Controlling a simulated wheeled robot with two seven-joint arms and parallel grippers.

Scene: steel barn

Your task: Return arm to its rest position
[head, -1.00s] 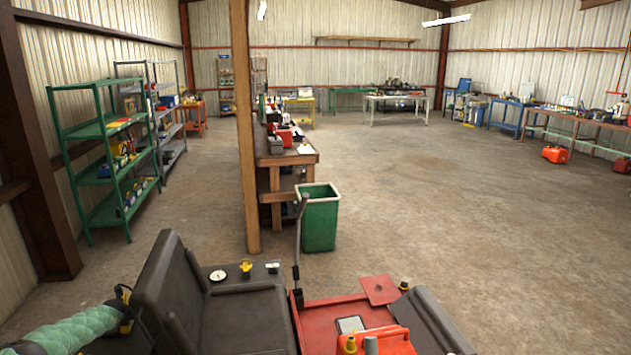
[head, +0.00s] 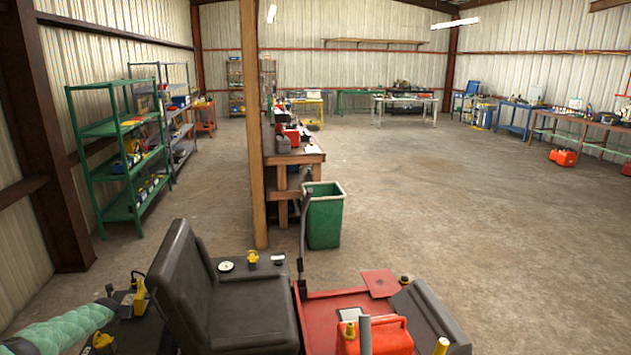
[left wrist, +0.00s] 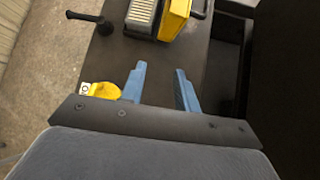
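My left arm, in a green sleeve, comes in at the lower left of the head view. Its gripper (head: 122,303) is small there, over a dark surface left of the black seat. In the left wrist view the two blue fingers of my left gripper (left wrist: 160,67) stand apart with nothing between them. A yellow knob-like piece (left wrist: 103,90) lies just left of the left finger. A yellow block with a ribbed grey part (left wrist: 172,20) is beyond the fingertips. My right gripper is not in view.
The black seat (head: 225,295) of a red vehicle (head: 330,310) stands right of my left gripper. A wooden post (head: 252,130), workbench (head: 300,158) and green bin (head: 324,220) are beyond. Green shelving (head: 110,130) stands at left. The concrete floor at right is mostly clear.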

